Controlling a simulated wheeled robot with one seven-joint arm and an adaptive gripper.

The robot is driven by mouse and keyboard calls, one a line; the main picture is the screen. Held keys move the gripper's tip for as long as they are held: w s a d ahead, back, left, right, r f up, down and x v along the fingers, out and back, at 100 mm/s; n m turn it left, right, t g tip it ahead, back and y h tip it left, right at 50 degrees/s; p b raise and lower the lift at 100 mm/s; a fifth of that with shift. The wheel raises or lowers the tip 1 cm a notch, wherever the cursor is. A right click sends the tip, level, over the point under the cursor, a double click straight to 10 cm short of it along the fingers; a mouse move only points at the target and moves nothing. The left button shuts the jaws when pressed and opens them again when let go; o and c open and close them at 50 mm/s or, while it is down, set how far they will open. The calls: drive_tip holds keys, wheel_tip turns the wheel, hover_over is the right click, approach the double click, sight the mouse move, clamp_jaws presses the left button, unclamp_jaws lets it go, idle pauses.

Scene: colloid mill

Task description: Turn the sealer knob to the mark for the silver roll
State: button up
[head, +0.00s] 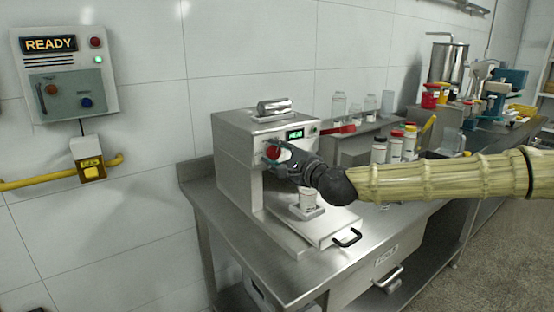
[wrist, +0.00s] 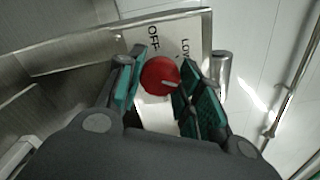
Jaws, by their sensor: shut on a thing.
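The sealer (head: 240,165) is a steel machine on the bench, with a small lit green display (head: 295,134) on its front; its text is too small to read surely. The red knob (head: 272,153) is on the front. A silver roll (head: 275,106) lies on top. My gripper (head: 277,157) reaches in from the right and is shut on the knob. In the wrist view the red knob (wrist: 160,76) sits between the teal finger pads. Its white pointer line points to the lower right of the picture. OFF and LOW labels show on the plate (wrist: 170,38); other marks are hidden.
A cup (head: 307,199) stands on the platform below my gripper. Several bottles (head: 396,145) stand to the right, behind my arm. A drawer (head: 380,270) is under the bench.

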drive_tip(key=shift+m, duration=0.3)
drive_tip(key=o, duration=1)
drive_tip(key=shift+o, duration=0.2)
drive_tip(key=v, duration=1.2)
